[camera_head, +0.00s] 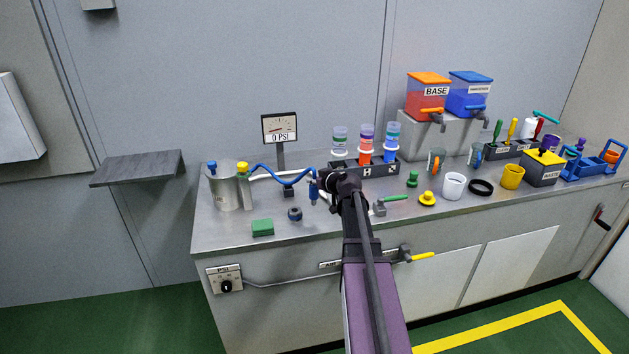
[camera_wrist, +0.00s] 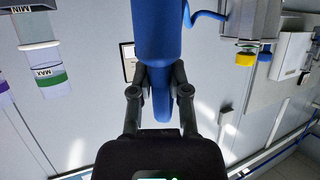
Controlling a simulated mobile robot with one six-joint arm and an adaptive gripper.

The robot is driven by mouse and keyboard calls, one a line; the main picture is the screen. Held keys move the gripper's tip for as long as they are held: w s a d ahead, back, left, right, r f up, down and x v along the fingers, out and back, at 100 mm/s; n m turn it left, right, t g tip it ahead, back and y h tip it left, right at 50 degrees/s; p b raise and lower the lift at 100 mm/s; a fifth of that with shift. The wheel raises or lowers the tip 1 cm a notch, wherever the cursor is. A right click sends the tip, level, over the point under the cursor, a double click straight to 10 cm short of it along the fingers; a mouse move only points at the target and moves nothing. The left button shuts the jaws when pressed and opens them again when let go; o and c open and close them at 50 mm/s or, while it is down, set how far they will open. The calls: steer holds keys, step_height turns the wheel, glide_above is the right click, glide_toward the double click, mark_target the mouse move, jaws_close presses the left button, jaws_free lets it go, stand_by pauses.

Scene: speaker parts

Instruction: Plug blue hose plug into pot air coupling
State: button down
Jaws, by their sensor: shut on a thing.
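My gripper (camera_head: 320,184) is shut on the blue hose plug (camera_head: 313,192), above the bench and right of the pot. In the wrist view my gripper's fingers (camera_wrist: 158,84) close around the plug's blue body (camera_wrist: 156,35), and its narrower tip shows between them. The blue hose (camera_head: 278,171) runs left from the plug toward the pot. The grey metal pot (camera_head: 226,190) stands upright at the bench's left end, with a blue fitting (camera_head: 212,164) and a yellow one (camera_head: 242,168) at its top. I cannot tell which fitting is the air coupling. The plug is apart from the pot.
A green block (camera_head: 262,228) and a dark round part (camera_head: 294,214) lie in front of the pot. A gauge sign (camera_head: 279,128) reading 0 PSI stands behind.

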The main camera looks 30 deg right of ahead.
steer(key=shift+r, duration=0.35)
steer(key=shift+r+p, duration=2.1)
steer(key=shift+p, duration=0.2)
steer(key=shift+r, duration=0.2)
steer(key=w+a+p, duration=0.1)
steer(key=w+a, duration=0.1)
steer(key=a, duration=0.4)
steer(key=shift+a+r, duration=0.3)
steer(key=shift+r, duration=0.05)
steer(key=shift+f, duration=0.2)
steer(key=shift+f+b, duration=2.7)
steer(key=shift+f+b, duration=1.4)
steer(key=shift+f, duration=0.05)
